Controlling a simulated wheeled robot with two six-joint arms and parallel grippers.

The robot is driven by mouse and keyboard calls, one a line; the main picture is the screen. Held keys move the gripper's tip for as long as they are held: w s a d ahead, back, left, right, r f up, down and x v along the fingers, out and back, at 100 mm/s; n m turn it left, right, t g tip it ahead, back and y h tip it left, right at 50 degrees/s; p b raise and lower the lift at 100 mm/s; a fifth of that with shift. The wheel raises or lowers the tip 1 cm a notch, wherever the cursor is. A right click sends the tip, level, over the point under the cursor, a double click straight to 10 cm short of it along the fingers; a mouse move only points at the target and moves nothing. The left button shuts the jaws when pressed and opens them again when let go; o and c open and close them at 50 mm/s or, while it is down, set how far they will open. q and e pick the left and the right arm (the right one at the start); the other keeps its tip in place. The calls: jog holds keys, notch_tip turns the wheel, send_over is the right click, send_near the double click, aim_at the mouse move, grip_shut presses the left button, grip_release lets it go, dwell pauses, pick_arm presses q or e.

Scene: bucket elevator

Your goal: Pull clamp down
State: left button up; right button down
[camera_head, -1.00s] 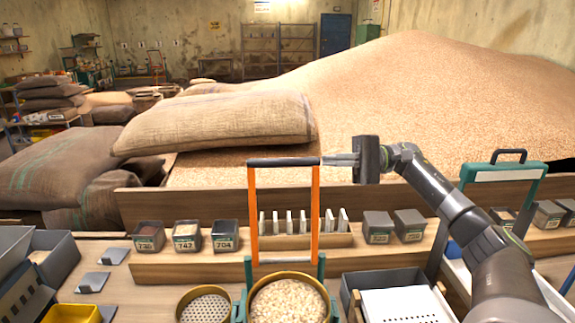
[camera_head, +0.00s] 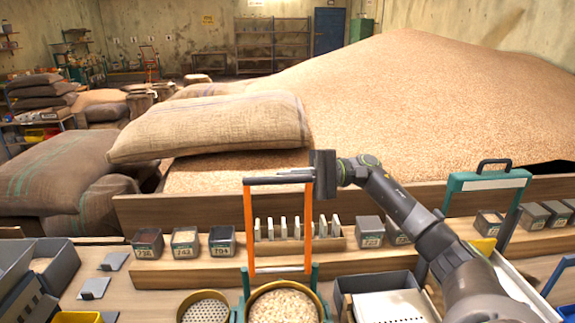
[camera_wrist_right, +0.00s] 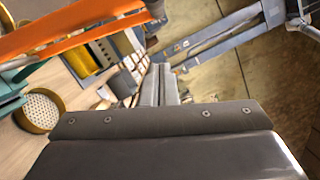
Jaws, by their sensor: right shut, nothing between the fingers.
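The clamp is an orange frame (camera_head: 249,225) with a dark top bar (camera_head: 262,181). It stands upright at the teal bracket around a round container of pale grain (camera_head: 284,305). My right gripper (camera_head: 298,172) is shut and empty at the right end of the top bar, with its fingertips just above the bar. Whether they touch it I cannot tell. In the right wrist view the closed fingers (camera_wrist_right: 160,86) point away, and the orange frame (camera_wrist_right: 85,33) lies to their upper left. My left gripper is not in view.
A sieve (camera_head: 204,308) sits left of the grain container. Several labelled sample boxes (camera_head: 185,242) and a rack of upright slips (camera_head: 297,231) stand behind. A teal-framed handle (camera_head: 488,181) rises at the right. A sack (camera_head: 210,127) lies on the grain heap beyond.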

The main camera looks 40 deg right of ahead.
aim_at(287, 179)
jog(key=shift+s+a+r+p, duration=0.35)
jog(key=shift+s+a+p, duration=0.05)
jog(key=shift+a+p, duration=0.2)
jog(key=shift+s+a+r+p, duration=0.35)
jog(key=shift+a+p, duration=0.1)
jog(key=shift+p, duration=0.15)
jog(key=shift+s+a+r+p, duration=0.15)
jog(key=shift+s+a+p, duration=0.2)
jog(key=shift+s+p, duration=0.25)
jog(key=shift+s, duration=0.1)
